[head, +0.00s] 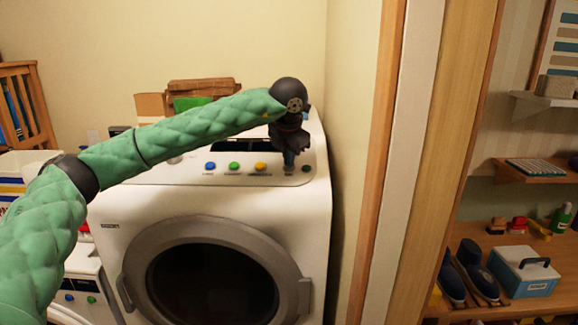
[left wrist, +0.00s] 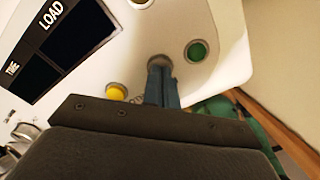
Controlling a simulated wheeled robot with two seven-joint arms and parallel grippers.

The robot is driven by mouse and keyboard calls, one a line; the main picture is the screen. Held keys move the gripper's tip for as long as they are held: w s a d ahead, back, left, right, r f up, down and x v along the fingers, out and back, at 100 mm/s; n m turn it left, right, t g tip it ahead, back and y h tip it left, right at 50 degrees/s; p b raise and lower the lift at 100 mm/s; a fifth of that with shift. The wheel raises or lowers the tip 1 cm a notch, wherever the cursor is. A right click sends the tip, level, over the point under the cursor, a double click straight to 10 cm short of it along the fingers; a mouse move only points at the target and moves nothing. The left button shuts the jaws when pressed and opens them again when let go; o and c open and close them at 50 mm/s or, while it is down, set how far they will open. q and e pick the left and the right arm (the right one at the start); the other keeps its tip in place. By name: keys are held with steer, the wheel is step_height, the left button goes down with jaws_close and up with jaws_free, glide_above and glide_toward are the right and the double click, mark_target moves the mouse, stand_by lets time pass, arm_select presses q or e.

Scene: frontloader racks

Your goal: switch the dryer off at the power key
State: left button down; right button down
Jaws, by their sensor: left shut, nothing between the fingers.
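The white dryer (head: 314,215) stands in the middle of the head view, with a round dark door and a sloping top panel. The panel carries a blue key (head: 210,166), a green key (head: 234,166) and a yellow key (head: 260,167), with a dark round part (head: 306,168) at its right end. My left gripper (head: 289,162) is shut and empty, pointing down at the panel right of the yellow key. In the left wrist view its fingertips (left wrist: 160,70) overlap a round grey-brown key (left wrist: 160,61), partly hidden; I cannot tell whether they touch. No key's label reads clearly.
In the left wrist view a green round part (left wrist: 197,50) and the yellow key (left wrist: 117,92) flank the fingertips, near a dark display (left wrist: 70,35). A wooden door post (head: 425,160) stands right of the dryer. Shelves beyond hold shoes and a blue box (head: 523,272).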

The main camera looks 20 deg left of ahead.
arm_select(q)
steer(key=v, duration=0.5)
steer(key=shift+s+r, duration=0.1)
steer(key=shift+r, duration=0.15)
stand_by(0.5)
